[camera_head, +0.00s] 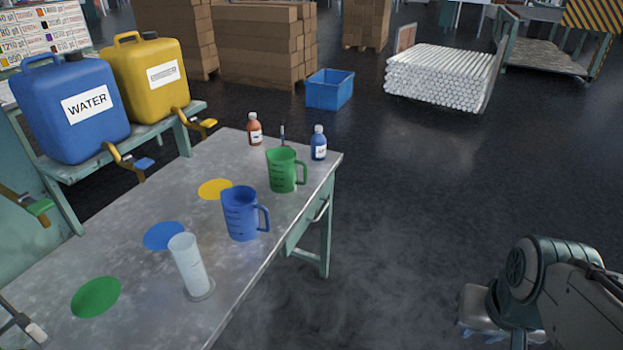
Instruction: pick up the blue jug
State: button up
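The blue jug (240,214) stands upright near the right edge of the metal table (135,215). Its handle points right, toward that edge. The green jug (281,171) stands just behind it. A clear measuring cylinder (188,264) stands in front and to the left of it. My arm shows at the lower right, over the floor and well apart from the table and the blue jug. My gripper's fingers cannot be made out there, so its opening is hidden.
Blue, yellow and green discs (97,297) mark the tabletop. A brown bottle (255,131) and a blue bottle (319,145) stand at the table's far end. Blue and yellow canisters (148,80) sit on a side bench. The floor (430,200) right of the table is clear.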

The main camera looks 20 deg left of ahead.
aim_at(248, 216)
jog(key=i, duration=0.75)
jog(key=u, duration=0.95)
jog(key=i, duration=0.6)
jog(key=u, duration=0.7)
